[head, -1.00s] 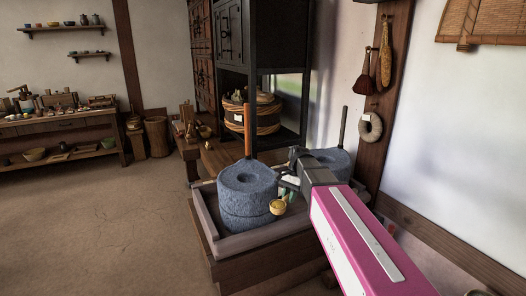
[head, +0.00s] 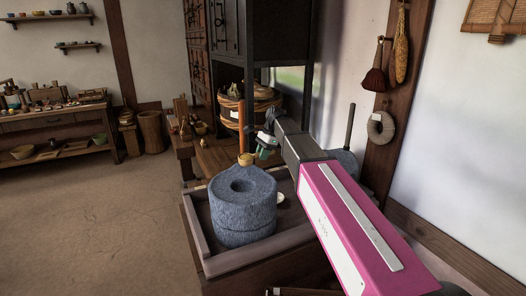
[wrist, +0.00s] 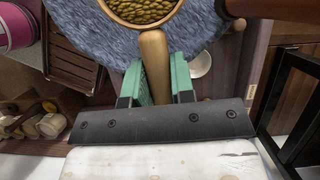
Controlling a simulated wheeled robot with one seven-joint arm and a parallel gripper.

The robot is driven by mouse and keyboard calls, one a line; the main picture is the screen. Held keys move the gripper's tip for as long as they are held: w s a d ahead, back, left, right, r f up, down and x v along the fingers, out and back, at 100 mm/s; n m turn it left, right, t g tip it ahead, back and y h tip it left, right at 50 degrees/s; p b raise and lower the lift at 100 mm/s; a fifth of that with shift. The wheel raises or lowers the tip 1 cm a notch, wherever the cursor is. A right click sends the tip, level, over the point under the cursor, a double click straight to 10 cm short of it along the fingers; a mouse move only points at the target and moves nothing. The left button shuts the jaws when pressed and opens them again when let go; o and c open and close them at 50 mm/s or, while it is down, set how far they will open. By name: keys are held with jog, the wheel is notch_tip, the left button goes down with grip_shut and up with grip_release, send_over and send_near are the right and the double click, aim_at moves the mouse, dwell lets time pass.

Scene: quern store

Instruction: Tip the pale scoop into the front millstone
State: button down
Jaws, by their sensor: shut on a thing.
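The pale wooden scoop (wrist: 154,50) is in my gripper; its bowl, cut by the top edge of the wrist view, holds many yellow-green beans or grains. My gripper (head: 263,150) has its teal fingers (wrist: 155,82) shut on the scoop's handle. In the head view the scoop (head: 245,159) shows at the far edge of the front millstone (head: 244,222), beside its upright handle (head: 241,125). The front millstone is blue-grey with a round hole in its top. In the wrist view the scoop is above the blue stone (wrist: 90,42); the hole is not visible there.
The front millstone stands in a wooden tray (head: 215,262). A small white dish (head: 280,197) lies to its right. A rear millstone (head: 347,160) is partly hidden behind my arm. A dark shelf (head: 313,70) with a basket stands behind. Floor to the left is clear.

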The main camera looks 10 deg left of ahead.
jog(key=shift+f, duration=3.5)
jog(key=shift+s+r+t, duration=0.25)
jog(key=shift+r+t, duration=0.3)
jog(key=shift+t, duration=0.25)
jog(key=shift+w+r, duration=0.15)
jog(key=shift+w+f+g, duration=0.2)
jog(key=shift+f+g, duration=0.35)
jog(key=shift+g, duration=0.05)
jog(key=shift+s, duration=0.15)
jog(key=shift+r, duration=0.15)
jog(key=shift+r+t, duration=0.45)
jog(key=shift+t, duration=0.35)
